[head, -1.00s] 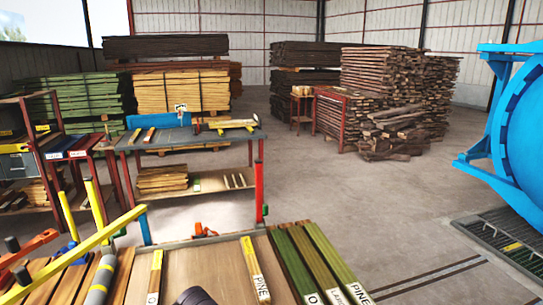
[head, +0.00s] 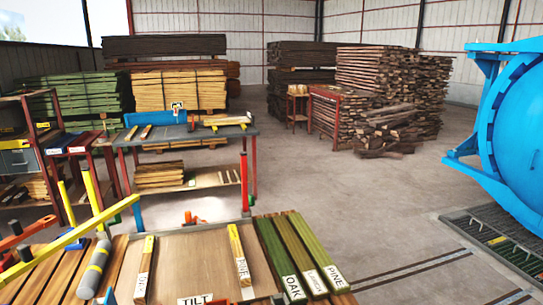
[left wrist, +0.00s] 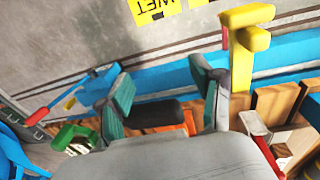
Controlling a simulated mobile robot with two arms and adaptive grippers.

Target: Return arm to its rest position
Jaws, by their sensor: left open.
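My left gripper (left wrist: 163,92) is open in the left wrist view, its two dark teal fingers spread apart. A dark cylinder (left wrist: 152,114) shows between the fingers; I cannot tell whether it touches them. In the head view a small dark tip (head: 108,297) shows at the bottom edge, left of centre; it may be part of my left gripper. My right gripper is in neither view.
Labelled boards (head: 285,250) lie on the near bench. A worktable (head: 185,134) stands behind. The blue autoclave (head: 520,120) is at right. The middle floor is open.

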